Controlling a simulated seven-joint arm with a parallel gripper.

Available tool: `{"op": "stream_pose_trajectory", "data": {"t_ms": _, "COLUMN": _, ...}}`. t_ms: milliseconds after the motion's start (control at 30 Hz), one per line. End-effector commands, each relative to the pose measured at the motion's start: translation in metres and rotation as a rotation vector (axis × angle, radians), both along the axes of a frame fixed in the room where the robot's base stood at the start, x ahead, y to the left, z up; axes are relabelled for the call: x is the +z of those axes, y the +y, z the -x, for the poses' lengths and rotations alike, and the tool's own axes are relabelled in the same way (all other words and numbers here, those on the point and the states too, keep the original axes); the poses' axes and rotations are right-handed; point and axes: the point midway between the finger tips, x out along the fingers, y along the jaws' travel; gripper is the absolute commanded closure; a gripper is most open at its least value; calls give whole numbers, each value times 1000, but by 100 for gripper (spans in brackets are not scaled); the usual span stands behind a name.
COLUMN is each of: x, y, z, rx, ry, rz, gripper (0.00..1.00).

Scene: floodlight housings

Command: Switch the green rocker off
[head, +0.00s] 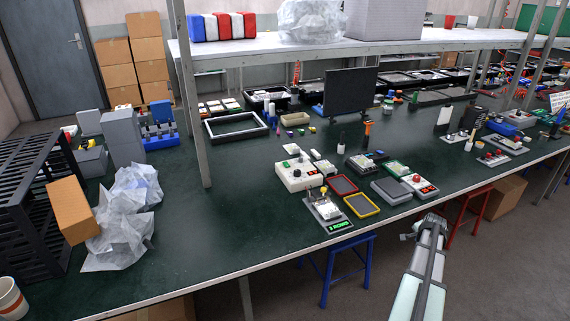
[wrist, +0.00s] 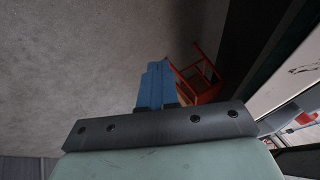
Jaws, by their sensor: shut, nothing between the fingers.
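A white control box (head: 300,175) stands on the dark green bench, near the middle of its front part. My gripper shows in the wrist view as blue fingers (wrist: 157,67) pressed together, shut and empty. In the head view my arm is right of the box, in front of the bench edge, well apart from it.
Yellow (head: 362,205) and red-rimmed (head: 343,185) trays, a device with a green display (head: 338,227) and a white box with red knobs (head: 420,186) crowd near the box. A shelf post (head: 195,120) rises at left. Blue (head: 338,262) and red (head: 470,208) stools stand by the bench.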

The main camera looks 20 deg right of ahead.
Motion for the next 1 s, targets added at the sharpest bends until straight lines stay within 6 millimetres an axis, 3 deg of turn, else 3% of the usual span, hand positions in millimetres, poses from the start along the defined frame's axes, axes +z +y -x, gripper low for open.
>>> {"op": "stream_pose_trajectory", "data": {"t_ms": 33, "x": 13, "y": -21, "z": 0, "rx": -24, "ry": -29, "rz": 9, "gripper": 100}}
{"op": "stream_pose_trajectory", "data": {"t_ms": 200, "x": 56, "y": -68, "z": -20, "rx": -53, "ry": -149, "rz": 18, "gripper": 100}}
{"op": "stream_pose_trajectory", "data": {"t_ms": 700, "x": 187, "y": -152, "z": -107, "rx": -4, "ry": -494, "rz": 16, "gripper": 100}}
{"op": "stream_pose_trajectory", "data": {"t_ms": 867, "x": 235, "y": -164, "z": -146, "rx": 54, "ry": -588, "rz": 24, "gripper": 100}}
{"op": "stream_pose_trajectory", "data": {"t_ms": 1000, "x": 254, "y": -138, "z": -194, "rx": 170, "ry": -598, "rz": 30, "gripper": 100}}
